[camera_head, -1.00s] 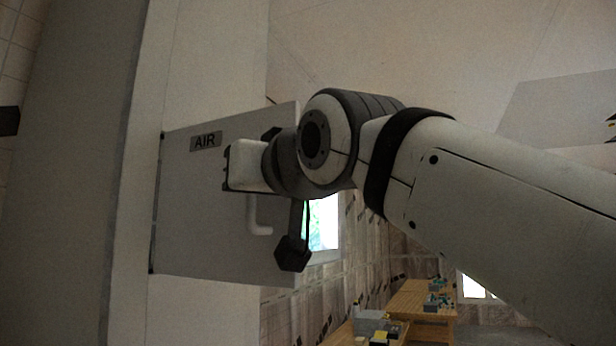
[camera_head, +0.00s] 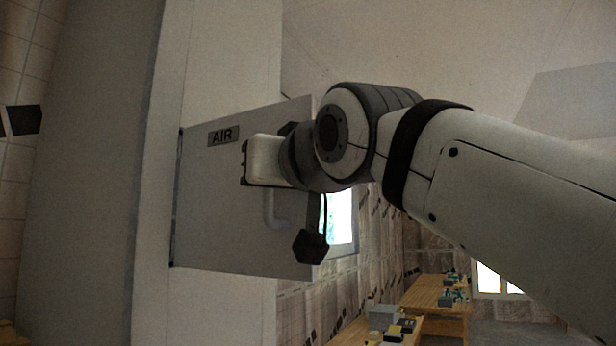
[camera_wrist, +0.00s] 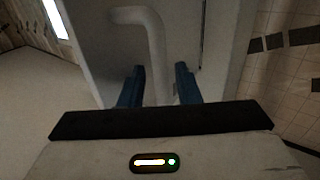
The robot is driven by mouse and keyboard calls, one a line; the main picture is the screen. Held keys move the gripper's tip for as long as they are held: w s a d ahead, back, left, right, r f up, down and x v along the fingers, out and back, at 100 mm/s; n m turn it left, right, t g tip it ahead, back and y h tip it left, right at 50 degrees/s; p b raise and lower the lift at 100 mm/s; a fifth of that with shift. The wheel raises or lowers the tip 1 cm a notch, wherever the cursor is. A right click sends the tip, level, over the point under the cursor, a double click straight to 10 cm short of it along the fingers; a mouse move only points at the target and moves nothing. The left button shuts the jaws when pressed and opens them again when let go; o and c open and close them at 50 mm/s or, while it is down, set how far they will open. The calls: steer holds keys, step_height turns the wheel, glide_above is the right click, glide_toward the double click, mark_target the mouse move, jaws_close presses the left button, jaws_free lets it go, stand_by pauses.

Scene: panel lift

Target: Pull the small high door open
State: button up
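The small high door (camera_head: 225,225) is a grey panel labelled AIR, hinged at its left edge. It stands swung out from the pale wall, its free right edge reaching past the wall's corner. Its handle (camera_head: 271,212) is a pale bent bar, which also shows in the wrist view (camera_wrist: 155,45). My gripper (camera_wrist: 159,80) has its two blue fingers apart, one on each side of the handle bar, with narrow gaps visible. In the head view my wrist hides the fingertips and the handle's upper part.
The pale wall (camera_head: 150,290) runs beside the hinge edge. Behind and below the door are a bright window (camera_head: 340,218) and wooden workbenches (camera_head: 432,294) with small items on them. The space around the door's free edge looks clear apart from my arm.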

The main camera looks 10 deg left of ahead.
steer(key=b+v, duration=0.1)
steer(key=v, duration=0.6)
steer(key=shift+s+d+b, duration=0.25)
steer(key=shift+s+b, duration=0.05)
steer(key=shift+b, duration=0.1)
